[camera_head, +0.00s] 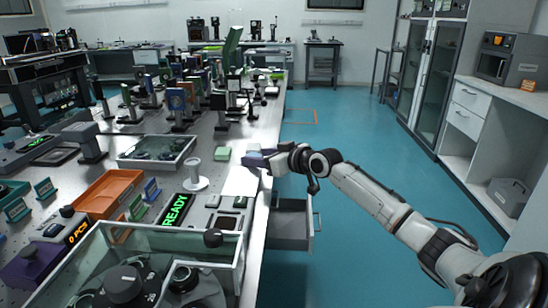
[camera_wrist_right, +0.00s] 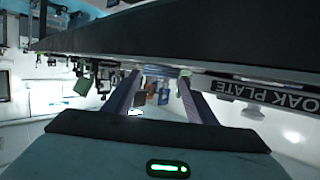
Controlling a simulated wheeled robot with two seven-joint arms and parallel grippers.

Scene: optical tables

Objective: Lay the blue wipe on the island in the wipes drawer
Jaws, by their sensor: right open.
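My right gripper (camera_head: 252,159) reaches in from the right over the near edge of the long optical table. In the right wrist view its two fingers (camera_wrist_right: 159,76) stand apart with nothing held between them. I cannot pick out the blue wipe with certainty; small blue and orange shapes between the fingers in the wrist view look like more distant items. A grey drawer (camera_head: 291,230) stands pulled out below the table edge, under my right forearm. Its label does not show, and I cannot tell its contents. My left gripper is out of view.
A white sheet (camera_head: 240,181) and a green pad (camera_head: 222,153) lie near the gripper. The blue floor (camera_head: 345,130) is clear.

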